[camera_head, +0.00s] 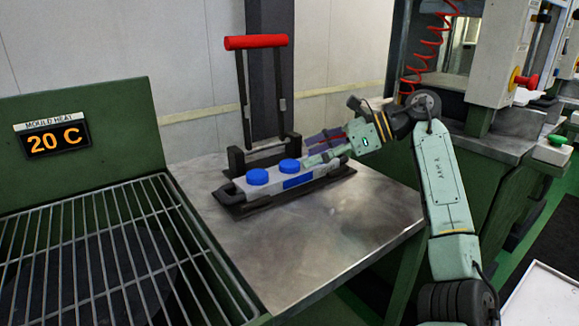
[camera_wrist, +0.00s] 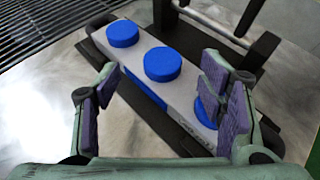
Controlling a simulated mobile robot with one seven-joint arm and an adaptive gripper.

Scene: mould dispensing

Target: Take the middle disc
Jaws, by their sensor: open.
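Three blue discs sit in a row on a light grey bar (camera_head: 322,171), which also shows in the wrist view (camera_wrist: 140,52). The middle disc (camera_wrist: 162,64) shows whole in the wrist view, and also in the head view (camera_head: 290,165). One end disc (camera_wrist: 123,33) is beyond it, at the left in the head view (camera_head: 257,176). The other end disc (camera_wrist: 207,110) is partly hidden behind my right-hand finger in the wrist view. My gripper (camera_head: 313,150) is open and empty at the bar's right part. In the wrist view its fingertips (camera_wrist: 158,70) appear either side of the middle disc, without visible contact.
The bar lies on a dark base plate (camera_head: 238,209) on a metal table (camera_head: 345,235). A lever with a red handle (camera_head: 256,42) rises behind it. A wire grate (camera_head: 95,245) and a "MOULD HEAT 20 C" display (camera_head: 54,138) are at left. The table front is clear.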

